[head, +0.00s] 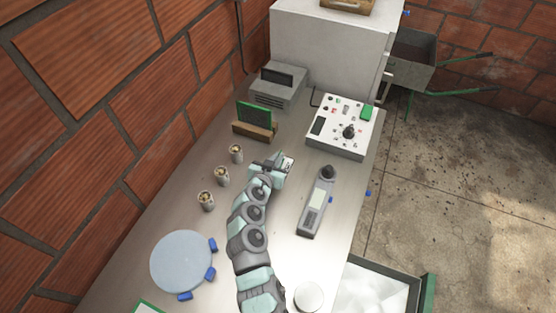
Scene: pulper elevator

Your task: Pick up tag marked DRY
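My gripper (283,166) is low over the metal bench, right of the small cups and in front of the control box. A small pale piece with dark marks (289,162) shows at its fingertips. I cannot read it or tell whether it is held, so I cannot tell whether the fingers are open or shut. No tag with a readable DRY mark shows. Part of a green-edged white card (148,309) shows at the bottom edge, cut off. My arm hides some of the bench.
Three small cups (222,177) stand left of my gripper. A green board (255,118) stands in a wooden holder behind. A white control box (341,127) and a grey handheld meter (317,202) are to the right. A pale disc (181,261) with blue pieces lies front left.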

